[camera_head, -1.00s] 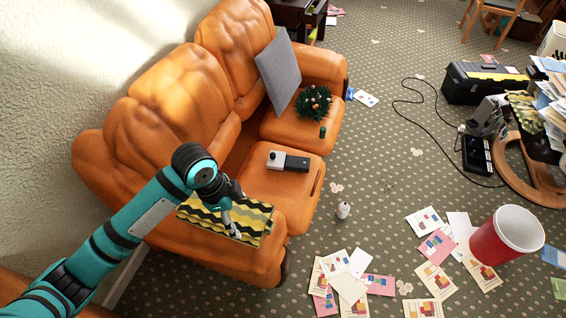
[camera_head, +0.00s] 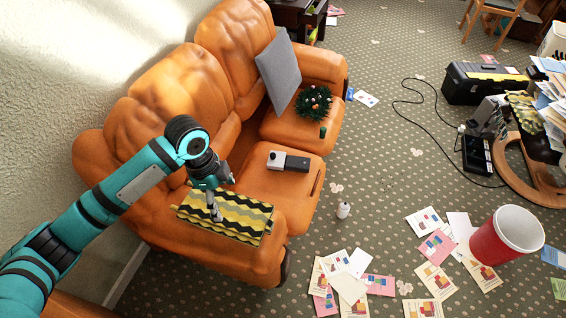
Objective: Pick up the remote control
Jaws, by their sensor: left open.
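A small two-tone object, white at the left end and black at the right (camera_head: 288,161), lies on the near seat of the orange sofa. It may be the remote control, but it is too small to be sure. My left gripper (camera_head: 223,195) is open and empty. In the picture it is left of and below this object, apart from it, over the yellow and black zigzag-patterned box or cushion (camera_head: 245,220) on the sofa's near armrest. My right gripper is not in view.
The orange sofa (camera_head: 170,95) carries a grey cushion (camera_head: 278,70) and a green wreath-like plant (camera_head: 313,103). A small white bottle (camera_head: 343,210), scattered papers and a large red cup (camera_head: 505,235) are on the carpet. A black toolbox (camera_head: 485,82) stands farther back.

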